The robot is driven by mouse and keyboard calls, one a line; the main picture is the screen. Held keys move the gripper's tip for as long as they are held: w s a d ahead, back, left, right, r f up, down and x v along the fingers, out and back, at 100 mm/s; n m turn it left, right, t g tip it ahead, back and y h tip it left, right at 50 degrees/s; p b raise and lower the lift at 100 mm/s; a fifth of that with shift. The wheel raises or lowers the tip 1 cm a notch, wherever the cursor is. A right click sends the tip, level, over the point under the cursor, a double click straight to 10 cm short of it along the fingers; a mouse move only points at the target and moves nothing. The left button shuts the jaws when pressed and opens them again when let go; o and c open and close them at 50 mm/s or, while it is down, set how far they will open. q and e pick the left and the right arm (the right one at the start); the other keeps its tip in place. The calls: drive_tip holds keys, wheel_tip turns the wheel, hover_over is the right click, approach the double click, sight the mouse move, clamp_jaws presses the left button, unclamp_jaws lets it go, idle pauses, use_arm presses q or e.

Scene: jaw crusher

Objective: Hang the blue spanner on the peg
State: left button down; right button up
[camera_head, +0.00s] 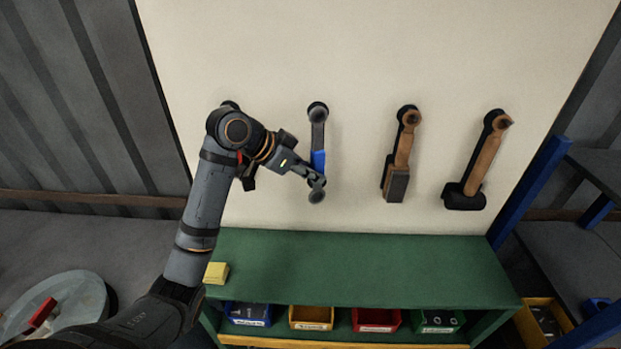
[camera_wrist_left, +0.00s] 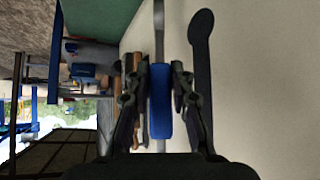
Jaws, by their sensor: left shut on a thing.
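The blue spanner (camera_head: 318,158) is upright in front of the pale board, with a grey shank, a round upper end and a blue grip. My left gripper (camera_head: 314,179) is shut on its lower part, reaching in from the left. In the left wrist view the blue grip (camera_wrist_left: 160,115) lies between the two fingers (camera_wrist_left: 160,78), and the shank runs up out of the picture. The spanner's upper end (camera_head: 318,110) covers the place where a peg could be, so I cannot tell whether it is around the peg. My right gripper is not in view.
A wooden-handled brush (camera_head: 397,180) and a hammer-like tool (camera_head: 480,168) hang to the right on the board (camera_head: 350,40). A green bench (camera_head: 360,265) stands below, with a yellow block (camera_head: 216,272) and coloured bins (camera_head: 376,320). A blue-framed shelf (camera_head: 530,190) is at right.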

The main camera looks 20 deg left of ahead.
use_arm(q)
drive_tip(key=w, duration=0.2)
drive_tip(key=w+a+f, duration=0.1)
drive_tip(key=shift+w, duration=0.15)
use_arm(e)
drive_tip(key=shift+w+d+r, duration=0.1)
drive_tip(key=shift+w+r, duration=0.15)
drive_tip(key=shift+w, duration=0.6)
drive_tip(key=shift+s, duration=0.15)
use_arm(q)
drive_tip(key=c, duration=1.1)
unclamp_jaws()
drive_tip(key=v, duration=1.2)
